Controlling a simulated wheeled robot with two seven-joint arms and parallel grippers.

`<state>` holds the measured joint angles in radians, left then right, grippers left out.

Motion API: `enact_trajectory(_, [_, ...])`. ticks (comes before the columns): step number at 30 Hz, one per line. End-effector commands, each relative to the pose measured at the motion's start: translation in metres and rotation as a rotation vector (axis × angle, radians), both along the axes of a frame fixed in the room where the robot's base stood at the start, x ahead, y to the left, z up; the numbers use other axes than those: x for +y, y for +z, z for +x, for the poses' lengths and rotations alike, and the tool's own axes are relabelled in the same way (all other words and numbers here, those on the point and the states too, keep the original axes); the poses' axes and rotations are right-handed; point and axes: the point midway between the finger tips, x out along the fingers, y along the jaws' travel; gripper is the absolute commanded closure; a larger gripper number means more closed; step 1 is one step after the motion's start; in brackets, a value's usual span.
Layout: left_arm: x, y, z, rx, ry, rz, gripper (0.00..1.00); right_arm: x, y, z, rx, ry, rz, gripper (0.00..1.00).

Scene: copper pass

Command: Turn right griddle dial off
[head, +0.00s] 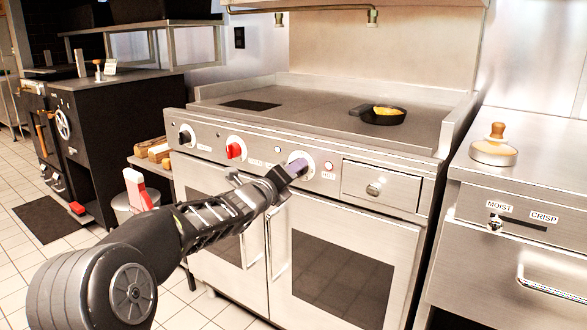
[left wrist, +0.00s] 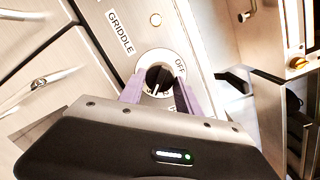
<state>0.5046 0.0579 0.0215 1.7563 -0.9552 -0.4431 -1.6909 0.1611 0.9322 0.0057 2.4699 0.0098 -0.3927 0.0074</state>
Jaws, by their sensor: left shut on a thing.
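The right griddle dial (left wrist: 158,76) is a black knob on a round white plate, with an OFF mark at its upper right in the left wrist view. Its white pointer line is toward the lower part of the plate, away from OFF. My left gripper (head: 296,167) is at this dial on the range front. Its two purple fingers (left wrist: 161,90) are on either side of the knob and shut on it. In the head view the fingers hide most of the knob, and its white plate (head: 298,156) shows around them. My right gripper is not in view.
A red knob (head: 234,150) and a black knob (head: 186,135) sit further left on the same panel. A pan (head: 381,114) with yellow food stands on the griddle top (head: 310,105). Oven handles (head: 278,245) lie below.

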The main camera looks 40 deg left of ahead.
Motion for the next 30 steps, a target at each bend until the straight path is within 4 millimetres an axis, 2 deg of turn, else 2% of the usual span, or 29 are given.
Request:
enact_trajectory(16, [0.001, 0.006, 0.000, -0.007, 0.001, -0.501, 1.00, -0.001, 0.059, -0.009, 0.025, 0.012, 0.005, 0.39])
enact_trajectory(30, [0.002, 0.007, 0.000, -0.017, 0.003, -0.948, 1.00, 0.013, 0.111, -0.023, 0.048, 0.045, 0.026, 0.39])
